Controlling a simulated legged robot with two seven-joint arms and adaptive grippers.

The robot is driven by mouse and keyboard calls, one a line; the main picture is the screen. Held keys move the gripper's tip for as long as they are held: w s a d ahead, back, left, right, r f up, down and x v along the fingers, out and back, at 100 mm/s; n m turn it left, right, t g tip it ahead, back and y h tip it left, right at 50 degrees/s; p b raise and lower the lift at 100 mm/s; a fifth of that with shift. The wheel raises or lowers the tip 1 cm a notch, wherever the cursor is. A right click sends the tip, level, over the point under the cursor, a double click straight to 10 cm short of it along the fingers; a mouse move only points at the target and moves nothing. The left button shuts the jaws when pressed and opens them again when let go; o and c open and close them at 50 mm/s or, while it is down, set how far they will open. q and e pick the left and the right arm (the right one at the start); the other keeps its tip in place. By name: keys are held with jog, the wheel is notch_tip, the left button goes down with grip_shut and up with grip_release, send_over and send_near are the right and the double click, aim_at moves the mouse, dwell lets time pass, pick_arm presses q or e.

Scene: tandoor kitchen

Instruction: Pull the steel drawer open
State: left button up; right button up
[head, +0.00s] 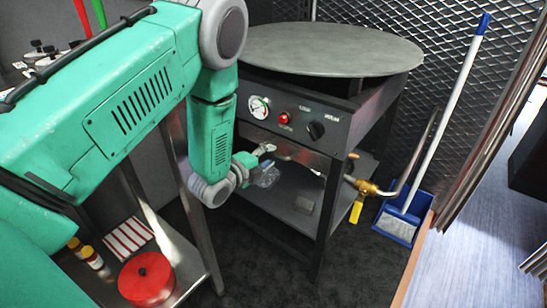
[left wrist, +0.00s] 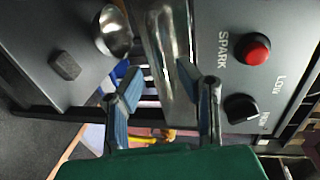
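A polished steel piece (head: 298,154), seemingly the steel drawer's front, shows as a thin strip below the dark control panel. In the left wrist view a shiny rounded steel surface (left wrist: 168,48) lies just ahead of my fingers. I cannot make out a separate handle or any gap showing it pulled out. My left gripper (head: 267,163) is in front of the stand, under the panel. In the left wrist view the left gripper (left wrist: 160,72) has its two blue-grey fingers spread, with nothing clearly between them. Whether a finger touches the steel is unclear. My right gripper is not in view.
The stand carries a round griddle plate (head: 330,48), and its control panel (head: 290,113) has a gauge, red button and knob. A brass valve (head: 366,187) with pipe sticks out right. A blue dustpan (head: 402,218) stands beyond it. A red pot (head: 147,279) sits lower left.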

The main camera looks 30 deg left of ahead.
pick_arm(q)
jog(key=x, duration=0.2)
jog(key=shift+w+d+b, duration=0.25)
jog(key=shift+b, duration=0.05)
jog(key=shift+a+f, duration=0.1)
jog(key=shift+a, duration=0.2)
grip_shut()
jog(key=shift+d, duration=0.1)
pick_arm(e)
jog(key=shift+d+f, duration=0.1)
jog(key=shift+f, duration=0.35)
